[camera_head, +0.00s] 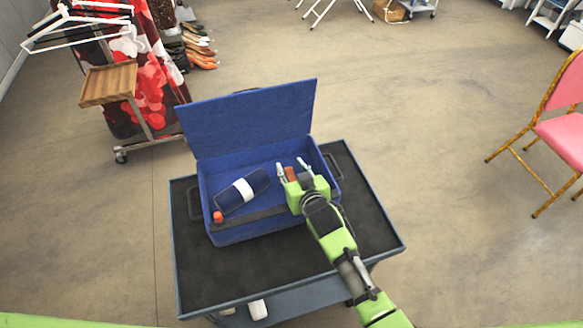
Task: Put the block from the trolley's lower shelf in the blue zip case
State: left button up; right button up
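The blue zip case (255,225) lies open on the trolley's top (330,258), its lid raised at the back. My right gripper (294,167) reaches into the right part of the case from the front right. Its two fingers are spread apart. A small reddish-brown block (291,174) shows between them, partly hidden by the gripper body; the fingers look apart from it. My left gripper is out of view. The trolley's lower shelf (305,297) is mostly hidden under the top.
The case also holds a dark blue roll with a white band (244,189) and a small orange-red thing (218,216). A white object (258,309) shows at the lower shelf. A clothes rack (108,85) stands back left, a pink chair (562,135) right. Floor between is clear.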

jog(key=shift+f, duration=0.15)
jog(key=shift+s+r+p, duration=0.15)
jog(key=shift+r+p, duration=0.35)
jog(key=shift+r, duration=0.2)
jog(key=v, duration=1.1)
jog(key=shift+s+d+r, duration=0.15)
jog(key=shift+s, duration=0.15)
